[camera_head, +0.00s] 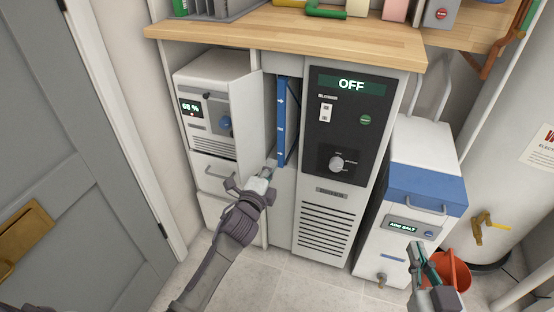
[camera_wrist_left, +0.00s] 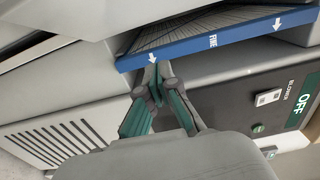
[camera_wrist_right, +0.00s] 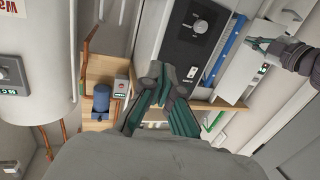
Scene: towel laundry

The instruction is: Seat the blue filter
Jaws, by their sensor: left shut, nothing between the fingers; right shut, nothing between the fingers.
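The blue filter (camera_head: 281,125) stands upright in a narrow slot between a white cabinet and the blower unit (camera_head: 340,130). Its blue edge carries white arrows and the word FINE in the left wrist view (camera_wrist_left: 212,42), with dark pleats behind. It seems to stick out of the slot a little; its exact depth is unclear. My left gripper (camera_head: 271,166) is shut and empty at the filter's lower end; its tips (camera_wrist_left: 157,70) are at or very near the blue edge, contact unclear. My right gripper (camera_head: 416,252) is shut and empty, away from the filter, before the salt unit.
A grey panel (camera_head: 250,115) stands open just left of the slot. The blower display (camera_head: 350,84) reads OFF. A white unit with a blue band (camera_head: 425,190) reads ADD SALT. A red bucket (camera_head: 453,270) sits at the right. A wooden worktop (camera_head: 290,38) overhangs the slot.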

